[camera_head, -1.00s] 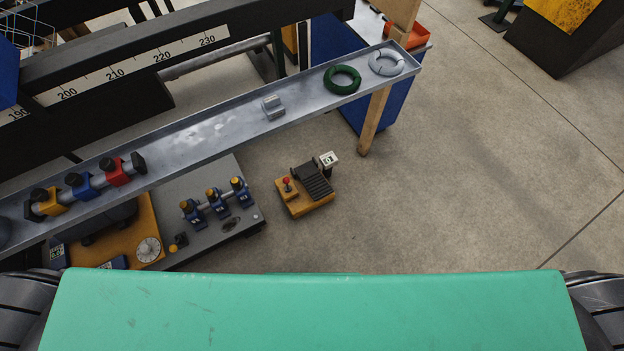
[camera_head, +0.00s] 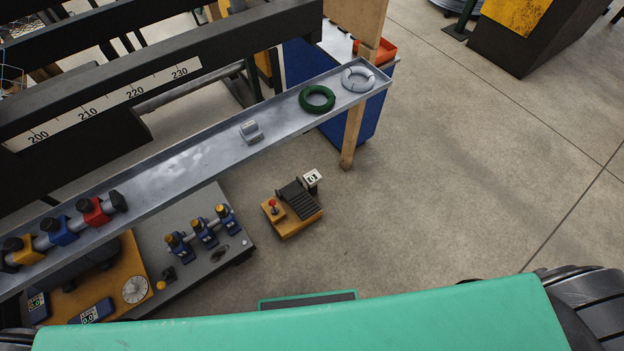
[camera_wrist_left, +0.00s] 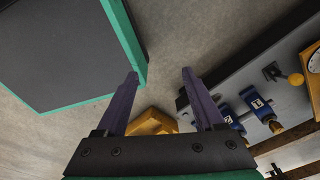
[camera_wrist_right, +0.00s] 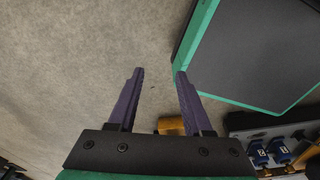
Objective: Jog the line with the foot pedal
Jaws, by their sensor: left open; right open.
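The foot pedal (camera_head: 304,198) is a black ribbed plate on a yellow-orange base (camera_head: 292,224) on the floor, with a red-topped knob (camera_head: 272,204) and a small white counter (camera_head: 312,178) beside it. In the left wrist view part of a yellow block (camera_wrist_left: 152,121) shows beyond the fingers. My left gripper (camera_wrist_left: 160,73) is open and empty. My right gripper (camera_wrist_right: 158,72) is open and empty, over bare floor. Neither gripper shows in the head view.
A grey bench (camera_head: 215,258) with blue clamps stands left of the pedal. A wooden post (camera_head: 352,135) stands behind.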

